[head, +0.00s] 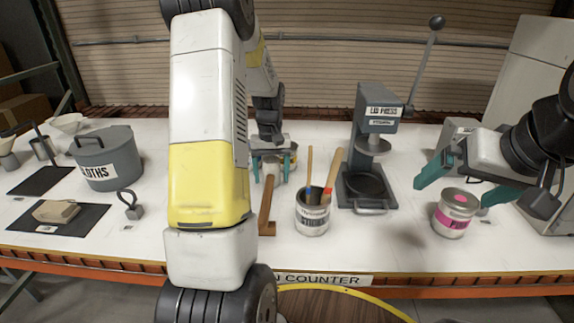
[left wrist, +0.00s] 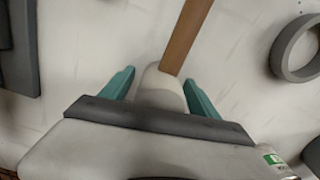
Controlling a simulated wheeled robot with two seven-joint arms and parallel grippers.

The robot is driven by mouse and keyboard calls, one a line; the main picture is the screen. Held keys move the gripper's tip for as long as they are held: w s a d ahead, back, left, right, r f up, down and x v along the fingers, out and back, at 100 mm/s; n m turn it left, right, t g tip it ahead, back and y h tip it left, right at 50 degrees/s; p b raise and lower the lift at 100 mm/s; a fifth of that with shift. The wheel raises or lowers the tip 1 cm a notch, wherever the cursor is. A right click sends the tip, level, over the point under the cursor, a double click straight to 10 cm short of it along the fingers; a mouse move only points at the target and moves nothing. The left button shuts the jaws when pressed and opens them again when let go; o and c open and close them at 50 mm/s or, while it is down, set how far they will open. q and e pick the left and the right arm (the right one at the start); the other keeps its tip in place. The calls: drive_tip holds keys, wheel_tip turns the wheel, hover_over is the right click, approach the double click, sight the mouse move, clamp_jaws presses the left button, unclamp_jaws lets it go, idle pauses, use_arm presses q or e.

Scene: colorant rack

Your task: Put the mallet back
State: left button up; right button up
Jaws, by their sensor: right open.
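The mallet has a brown wooden handle (head: 267,205) that slants toward the counter's near edge, just right of my left arm. In the left wrist view its handle (left wrist: 187,38) runs up from a pale head (left wrist: 160,88). My right gripper (head: 452,194) is open and empty, over a pink-labelled can (head: 454,218).
A can of wooden-handled tools (head: 313,218) stands close right of the mallet. The lid press (head: 371,150) is behind it.

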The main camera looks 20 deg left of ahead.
use_arm(q)
drive_tip(key=shift+r, duration=0.15)
wheel_tip(320, 180, up, 12)
drive_tip(key=shift+w+r, duration=0.1)
idle(0.4)
idle(0.4)
